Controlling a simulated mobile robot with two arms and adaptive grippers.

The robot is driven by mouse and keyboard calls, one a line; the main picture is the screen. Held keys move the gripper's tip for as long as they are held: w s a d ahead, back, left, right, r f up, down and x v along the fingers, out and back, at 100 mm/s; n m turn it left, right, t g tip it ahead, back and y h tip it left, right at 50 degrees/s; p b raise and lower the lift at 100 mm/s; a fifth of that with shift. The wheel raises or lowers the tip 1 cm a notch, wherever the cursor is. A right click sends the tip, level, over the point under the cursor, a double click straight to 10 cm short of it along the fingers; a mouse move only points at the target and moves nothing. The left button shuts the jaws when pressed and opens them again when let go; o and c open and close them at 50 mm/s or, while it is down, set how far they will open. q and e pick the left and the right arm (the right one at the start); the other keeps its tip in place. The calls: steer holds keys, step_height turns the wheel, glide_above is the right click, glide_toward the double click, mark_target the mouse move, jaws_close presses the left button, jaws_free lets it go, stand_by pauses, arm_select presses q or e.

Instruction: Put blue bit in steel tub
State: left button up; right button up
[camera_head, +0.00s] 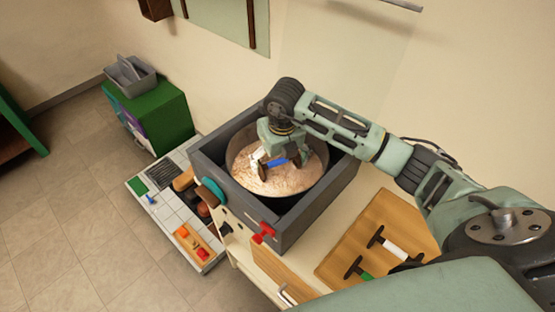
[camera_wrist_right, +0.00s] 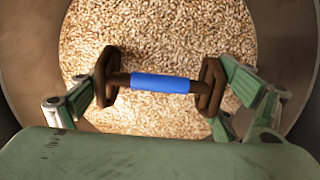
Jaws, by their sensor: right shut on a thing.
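The blue bit (camera_head: 276,162) has a blue sleeve on a dark brown bar with brown crosspieces at its ends. My right gripper (camera_head: 273,162) is shut on it, a finger at each end, as the right wrist view shows with the blue bit (camera_wrist_right: 160,83) level between the fingers (camera_wrist_right: 160,82). The steel tub (camera_head: 325,157) is round and holds pale pellets. The bit and gripper are over the pellets, within the tub's rim as seen from above. I cannot tell whether the bit touches the pellets. My left gripper is not in view.
A dark grey box frame (camera_head: 302,222) surrounds the tub. A wooden board (camera_head: 388,224) at right carries bits with white and green sleeves. A tiled surface (camera_head: 172,206) at left holds several small items. A green cabinet (camera_head: 158,118) with a grey caddy (camera_head: 131,76) stands behind.

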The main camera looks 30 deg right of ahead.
steer(key=shift+f, duration=0.2)
steer(key=o, duration=1)
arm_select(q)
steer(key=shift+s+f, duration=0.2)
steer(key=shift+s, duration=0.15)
arm_select(e)
steer(key=shift+o, duration=0.2)
steer(key=shift+r, duration=0.1)
steer(key=shift+r, duration=0.3)
arm_select(q)
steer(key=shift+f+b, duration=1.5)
steer(key=shift+b, duration=0.05)
arm_select(e)
step_height(320, 180, up, 12)
steer(key=s, duration=0.1)
steer(key=shift+s+f, duration=0.2)
steer(key=shift+s, duration=0.2)
